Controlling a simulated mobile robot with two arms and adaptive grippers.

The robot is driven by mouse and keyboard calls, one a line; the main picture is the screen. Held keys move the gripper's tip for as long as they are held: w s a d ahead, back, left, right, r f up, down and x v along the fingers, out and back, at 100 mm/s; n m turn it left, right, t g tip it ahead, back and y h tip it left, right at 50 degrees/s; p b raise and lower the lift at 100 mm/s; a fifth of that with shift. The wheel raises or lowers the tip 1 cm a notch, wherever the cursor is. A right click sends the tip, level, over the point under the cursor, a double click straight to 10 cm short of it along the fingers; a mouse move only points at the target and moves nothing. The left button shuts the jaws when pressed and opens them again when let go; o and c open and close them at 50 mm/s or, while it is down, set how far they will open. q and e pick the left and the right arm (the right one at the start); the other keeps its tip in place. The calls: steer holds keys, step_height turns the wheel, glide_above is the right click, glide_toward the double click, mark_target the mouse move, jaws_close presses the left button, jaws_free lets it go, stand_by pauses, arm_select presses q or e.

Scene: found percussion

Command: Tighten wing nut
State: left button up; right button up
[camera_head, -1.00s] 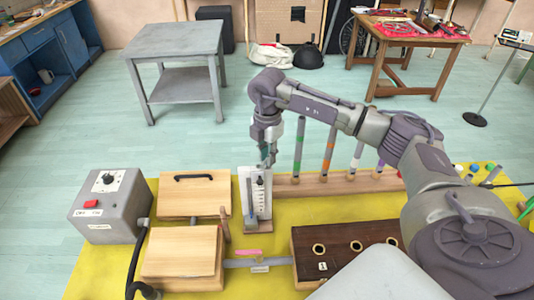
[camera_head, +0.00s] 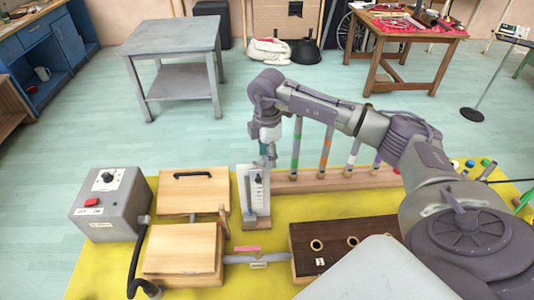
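No wing nut can be made out; it may be hidden behind my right gripper or too small to see. My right gripper (camera_head: 267,157) points down at the top of a white upright panel with a scale (camera_head: 258,193), which stands on a small wooden base. The fingers are small and partly merge with the panel's top edge, so I cannot tell whether they are open, shut or touching it. My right arm reaches in from the right. My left gripper is not in view.
Right of the panel, a wooden rail (camera_head: 335,182) holds several upright coloured tubes. To the left are a grey switch box (camera_head: 112,204) and wooden blocks (camera_head: 185,248). A dark wooden box with holes (camera_head: 335,236) lies in front. All stand on a yellow surface (camera_head: 90,270).

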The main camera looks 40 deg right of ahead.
step_height(320, 180, up, 12)
stand_by(0.6)
